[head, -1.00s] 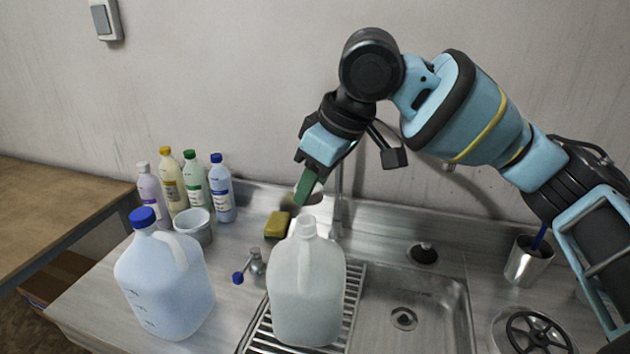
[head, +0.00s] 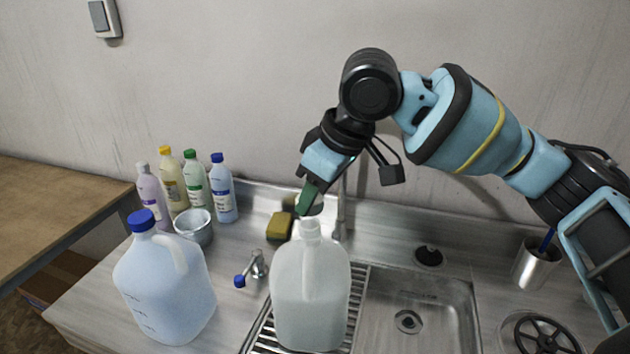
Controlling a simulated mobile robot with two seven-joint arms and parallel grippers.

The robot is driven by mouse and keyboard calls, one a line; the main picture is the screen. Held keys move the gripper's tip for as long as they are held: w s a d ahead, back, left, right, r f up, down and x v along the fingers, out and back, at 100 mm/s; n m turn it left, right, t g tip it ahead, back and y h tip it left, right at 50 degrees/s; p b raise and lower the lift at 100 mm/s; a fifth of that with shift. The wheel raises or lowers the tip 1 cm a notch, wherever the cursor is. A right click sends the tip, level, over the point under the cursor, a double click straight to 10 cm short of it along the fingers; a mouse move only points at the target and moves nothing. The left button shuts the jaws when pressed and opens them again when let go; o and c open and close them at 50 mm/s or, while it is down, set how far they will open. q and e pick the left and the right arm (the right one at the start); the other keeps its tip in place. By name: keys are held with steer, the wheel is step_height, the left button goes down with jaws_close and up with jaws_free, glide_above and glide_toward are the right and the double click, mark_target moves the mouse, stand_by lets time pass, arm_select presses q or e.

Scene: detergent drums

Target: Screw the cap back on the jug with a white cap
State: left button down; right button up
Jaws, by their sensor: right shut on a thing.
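The translucent white jug (head: 311,295) stands upright on the ribbed drainboard, its pale neck (head: 310,228) facing up. My right gripper (head: 308,207) is just above and behind the neck, with its green fingers pointing down. It is shut on a small pale thing, which looks like the white cap (head: 316,210) and is mostly hidden by the fingers. I cannot tell whether it touches the neck. A second jug, bluish with a blue cap (head: 141,220), stands to the left. My left gripper is out of view.
Several bottles (head: 195,185) and a grey pot (head: 194,228) stand at the back left. A yellow sponge (head: 279,226) and a small blue-tipped tap (head: 257,264) are near the jug. The sink basin (head: 425,300) lies to the right, with a metal cup (head: 532,265) beyond.

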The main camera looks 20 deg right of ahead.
mark_target(310, 213)
steer(key=shift+f, duration=1.05)
steer(key=shift+f, duration=1.4)
stand_by(2.4)
steer(key=m, duration=0.1)
steer(key=m+h, duration=0.1)
steer(key=m, duration=0.1)
steer(key=m+t, duration=0.1)
steer(key=shift+s+a+f+m, duration=0.1)
steer(key=shift+a+m, duration=0.15)
steer(key=shift+m, duration=0.15)
steer(key=shift+m+h, duration=0.4)
steer(key=shift+m, duration=0.1)
steer(key=shift+f, duration=0.1)
steer(key=m+h, duration=0.1)
steer(key=m, duration=0.2)
steer(key=shift+a, duration=0.2)
steer(key=shift+m+h, duration=0.6)
steer(key=shift+m, duration=0.7)
